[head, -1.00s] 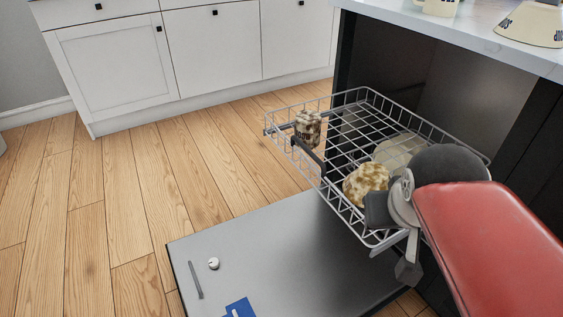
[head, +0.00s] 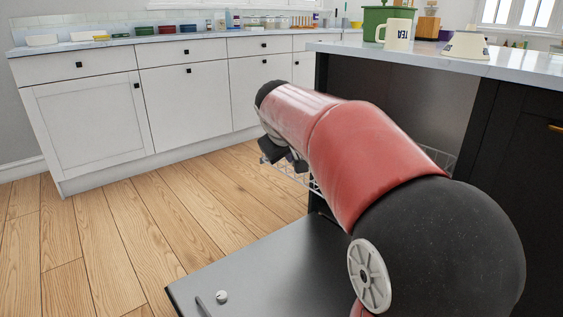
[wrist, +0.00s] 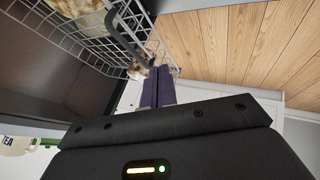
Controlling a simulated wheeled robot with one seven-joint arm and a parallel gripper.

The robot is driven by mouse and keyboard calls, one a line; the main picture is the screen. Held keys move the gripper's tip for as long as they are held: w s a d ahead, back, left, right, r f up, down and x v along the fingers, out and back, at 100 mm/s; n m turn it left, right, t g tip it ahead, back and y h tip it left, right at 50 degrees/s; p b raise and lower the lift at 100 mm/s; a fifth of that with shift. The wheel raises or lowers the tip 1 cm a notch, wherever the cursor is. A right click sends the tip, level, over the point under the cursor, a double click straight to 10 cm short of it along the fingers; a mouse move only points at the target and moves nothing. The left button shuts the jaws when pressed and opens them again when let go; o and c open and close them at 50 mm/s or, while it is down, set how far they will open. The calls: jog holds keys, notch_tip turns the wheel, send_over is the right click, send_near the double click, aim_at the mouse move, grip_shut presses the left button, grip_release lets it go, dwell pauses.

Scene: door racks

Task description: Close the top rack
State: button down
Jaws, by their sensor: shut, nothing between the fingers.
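The top rack is a grey wire basket pulled out from the dark dishwasher opening. In the head view only parts of it show (head: 440,158), because my red arm covers most of it. In the wrist view the rack (wrist: 82,42) fills the upper left, with its dark handle (wrist: 124,36) just beyond my fingertips. My gripper (wrist: 157,72) is shut and empty, its purple fingers together close to the rack's front side. I cannot tell whether they touch it. In the head view my gripper (head: 285,160) is at the rack's outer end, partly hidden by my arm.
The open dishwasher door (head: 265,270) lies low in front. A brown and white patterned item (wrist: 138,70) sits in the rack by the handle. The counter (head: 500,60) above holds a TEA mug (head: 398,36). Wood floor (head: 130,235) is clear to the left.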

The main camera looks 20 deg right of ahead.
jog(key=w+d+f+b, duration=0.1)
jog(key=w+d+f, duration=0.5)
jog(key=shift+d, duration=0.4)
jog(key=shift+d, duration=0.1)
